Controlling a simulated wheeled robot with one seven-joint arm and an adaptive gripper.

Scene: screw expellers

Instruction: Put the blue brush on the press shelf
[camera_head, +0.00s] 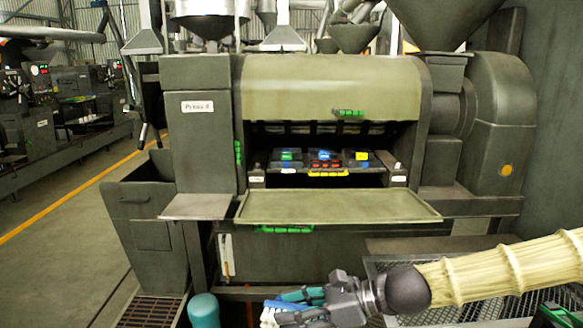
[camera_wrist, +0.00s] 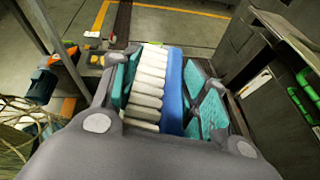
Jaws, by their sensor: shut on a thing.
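The blue brush (camera_wrist: 173,92) has a blue back and rows of white bristles. In the wrist view it sits between the teal pads of my gripper (camera_wrist: 165,95), which is shut on it. In the head view my gripper (camera_head: 292,306) is at the bottom centre, low in front of the press (camera_head: 335,88). Only a bit of the brush (camera_head: 268,316) shows there, at the fingertips. A small flat side shelf (camera_head: 197,206) juts from the press's left, and a wide flat tray (camera_head: 338,206) lies below its opening. Both look bare, and I cannot tell which is the press shelf.
Small coloured items (camera_head: 324,157) lie inside the press opening. A teal rounded object (camera_head: 203,311) stands on the floor left of my gripper. A dark bin (camera_head: 139,205) is at the left, and a mesh surface (camera_head: 405,268) lies beneath my arm. The left aisle is open floor.

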